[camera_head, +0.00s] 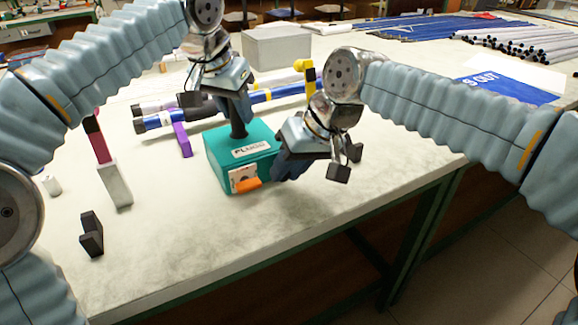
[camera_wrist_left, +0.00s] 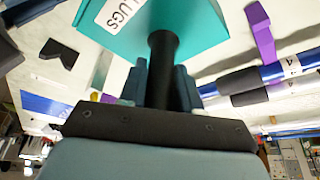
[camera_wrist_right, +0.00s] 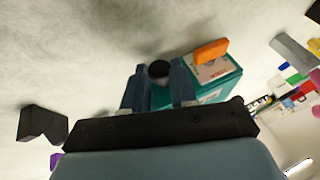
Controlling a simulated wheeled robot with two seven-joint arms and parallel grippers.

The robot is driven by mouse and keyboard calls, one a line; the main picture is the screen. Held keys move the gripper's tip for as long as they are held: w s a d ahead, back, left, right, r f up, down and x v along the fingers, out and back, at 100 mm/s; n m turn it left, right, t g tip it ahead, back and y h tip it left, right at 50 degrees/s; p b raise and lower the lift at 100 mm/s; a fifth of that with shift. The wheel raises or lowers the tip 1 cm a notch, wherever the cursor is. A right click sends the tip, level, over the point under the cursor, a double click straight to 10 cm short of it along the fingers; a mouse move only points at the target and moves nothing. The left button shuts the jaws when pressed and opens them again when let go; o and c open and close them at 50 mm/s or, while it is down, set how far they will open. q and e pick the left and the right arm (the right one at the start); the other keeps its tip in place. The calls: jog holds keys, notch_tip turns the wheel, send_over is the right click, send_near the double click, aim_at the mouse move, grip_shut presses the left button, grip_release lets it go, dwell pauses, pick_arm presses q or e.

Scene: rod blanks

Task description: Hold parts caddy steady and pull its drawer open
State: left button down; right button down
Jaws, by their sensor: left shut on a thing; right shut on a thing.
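The parts caddy (camera_head: 222,165) is a teal box with a white label on the table; it also shows in the left wrist view (camera_wrist_left: 205,22). A black upright post (camera_wrist_left: 163,62) rises from its top. My left gripper (camera_head: 238,115) is shut around that post. An orange tab (camera_head: 249,185) and a small pale plate are on the caddy's front face. My right gripper (camera_head: 287,168) is low at the caddy's right side. It is shut on a dark round-ended knob (camera_wrist_right: 159,70), seen between its fingers in the right wrist view. Its fingers hide that side, so I cannot tell how far the drawer is out.
Blue and grey rods (camera_head: 205,110) lie on purple and yellow supports behind the caddy. A black notched block (camera_head: 91,234) and a pale block (camera_head: 115,185) stand to the left. A grey box (camera_head: 277,47) is at the back. The table in front of the caddy is clear.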

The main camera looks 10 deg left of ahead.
jog(key=s+d, duration=0.4)
jog(key=s, duration=0.1)
jog(key=s+d, duration=0.1)
jog(key=s, duration=0.2)
jog(key=shift+s+d, duration=0.2)
jog(key=shift+d, duration=0.2)
jog(key=c, duration=0.9)
grip_release()
jog(key=v, duration=1.2)
jog(key=shift+d, duration=0.15)
